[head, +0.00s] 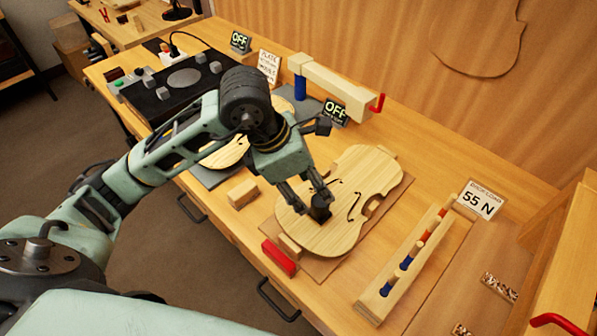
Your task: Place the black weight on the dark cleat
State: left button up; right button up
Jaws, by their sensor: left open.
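A pale violin plate (372,171) with dark f-shaped holes lies on a brown board (393,212) on the bench. A small black block (320,212), apparently the black weight, stands on the plate. My left gripper (312,200) reaches down to it from above, with its fingers open close around it. I cannot tell whether they touch it. I cannot make out the dark cleat; the block or gripper may hide it. My right gripper is not in view.
A beam with a red handle (340,84) stands behind.

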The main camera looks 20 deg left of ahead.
pick_arm(q)
jog(key=v, duration=0.6)
jog(key=shift+f, duration=0.1)
